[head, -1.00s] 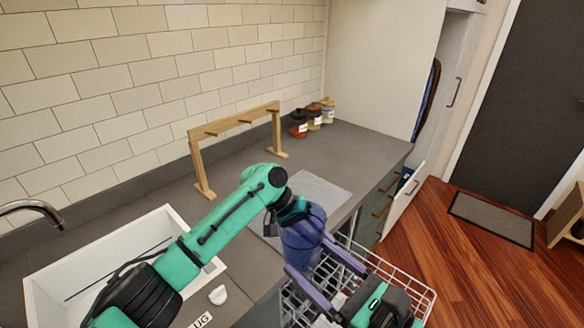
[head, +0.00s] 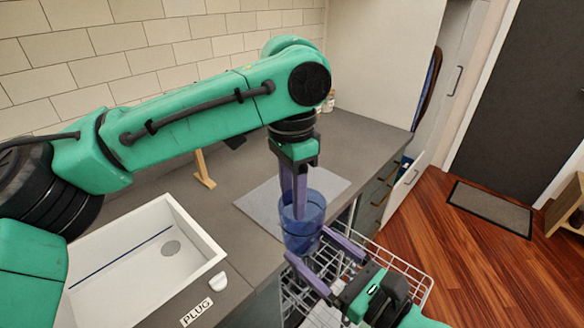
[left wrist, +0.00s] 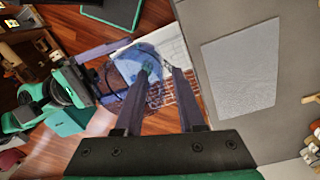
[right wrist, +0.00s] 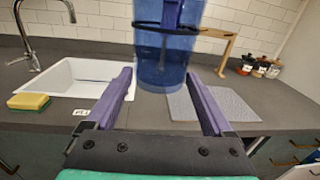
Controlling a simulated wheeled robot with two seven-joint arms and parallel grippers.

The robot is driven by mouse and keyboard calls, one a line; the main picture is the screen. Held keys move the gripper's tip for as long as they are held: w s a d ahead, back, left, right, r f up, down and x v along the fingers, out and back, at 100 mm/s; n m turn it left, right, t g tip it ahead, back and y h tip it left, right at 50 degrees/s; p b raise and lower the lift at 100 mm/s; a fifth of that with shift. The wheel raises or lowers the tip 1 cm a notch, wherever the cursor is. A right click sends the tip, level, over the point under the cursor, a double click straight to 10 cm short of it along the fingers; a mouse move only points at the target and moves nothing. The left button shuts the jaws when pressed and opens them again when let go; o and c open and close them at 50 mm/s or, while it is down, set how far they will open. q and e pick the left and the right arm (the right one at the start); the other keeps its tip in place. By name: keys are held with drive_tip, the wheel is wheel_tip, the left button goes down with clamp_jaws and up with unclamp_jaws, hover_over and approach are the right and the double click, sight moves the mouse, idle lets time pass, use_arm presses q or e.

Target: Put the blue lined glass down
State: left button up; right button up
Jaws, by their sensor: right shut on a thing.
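The blue lined glass (head: 302,238) is translucent and upright, in the air above the dish rack in the head view. My right gripper (head: 306,246) is shut on it from the right, a finger on either side. The right wrist view shows the glass (right wrist: 160,65) between its fingertips.
A white wire dish rack (head: 395,262) is pulled out below the glass. A grey mat (head: 325,182) lies bare on the counter behind it. A white sink (head: 205,258) is at the left. My left arm covers most of a wooden stand (head: 203,168). A yellow sponge (right wrist: 28,101) lies by the sink.

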use_arm(q)
drive_tip(key=shift+s+f, duration=0.1)
drive_tip(key=shift+f, duration=1.9)
clamp_jaws()
drive_tip(key=shift+s, duration=0.1)
drive_tip(key=shift+s+d, duration=0.1)
drive_tip(key=shift+d, duration=0.1)
use_arm(e)
drive_tip(key=o, duration=1.1)
